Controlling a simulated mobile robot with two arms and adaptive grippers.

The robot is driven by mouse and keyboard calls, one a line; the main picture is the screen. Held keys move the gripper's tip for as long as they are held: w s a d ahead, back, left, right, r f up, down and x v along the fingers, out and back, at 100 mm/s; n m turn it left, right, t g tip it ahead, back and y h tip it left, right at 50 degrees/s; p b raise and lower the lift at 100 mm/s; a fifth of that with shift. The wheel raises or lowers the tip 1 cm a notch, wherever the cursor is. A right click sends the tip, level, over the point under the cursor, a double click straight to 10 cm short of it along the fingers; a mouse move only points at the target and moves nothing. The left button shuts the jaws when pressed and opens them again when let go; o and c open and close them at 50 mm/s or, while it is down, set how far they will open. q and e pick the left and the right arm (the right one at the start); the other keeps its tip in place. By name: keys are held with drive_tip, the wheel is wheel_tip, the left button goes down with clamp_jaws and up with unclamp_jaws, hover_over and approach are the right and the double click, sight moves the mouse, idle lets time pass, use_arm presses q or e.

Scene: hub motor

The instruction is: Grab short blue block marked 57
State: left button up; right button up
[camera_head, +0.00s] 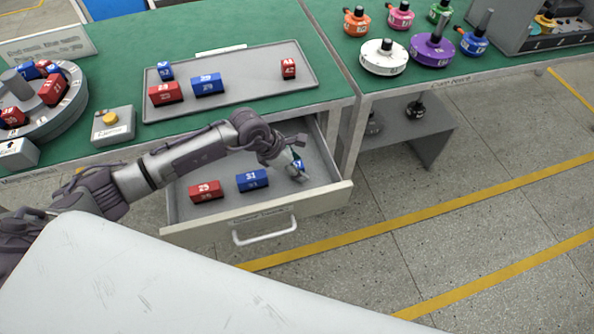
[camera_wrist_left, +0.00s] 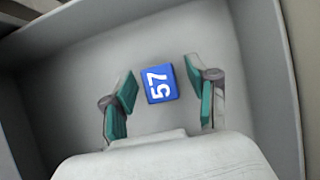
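The short blue block marked 57 (camera_wrist_left: 159,84) lies on the drawer floor in the left wrist view. In the head view only a bit of it (camera_head: 298,165) shows beside my gripper. My left gripper (camera_wrist_left: 158,92) is open, with one green-padded finger on each side of the block and a gap on both sides. In the head view my left gripper (camera_head: 292,170) reaches down into the right part of the open drawer (camera_head: 222,215). My right gripper is in neither view.
A red block 25 (camera_head: 205,191) and a blue block 31 (camera_head: 252,181) lie left of my gripper in the drawer. Above is a green table with a grey tray (camera_head: 240,62) of red and blue blocks. The drawer's right wall is close to the gripper.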

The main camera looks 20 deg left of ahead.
use_arm(q)
clamp_jaws()
drive_tip(key=shift+r, duration=0.1)
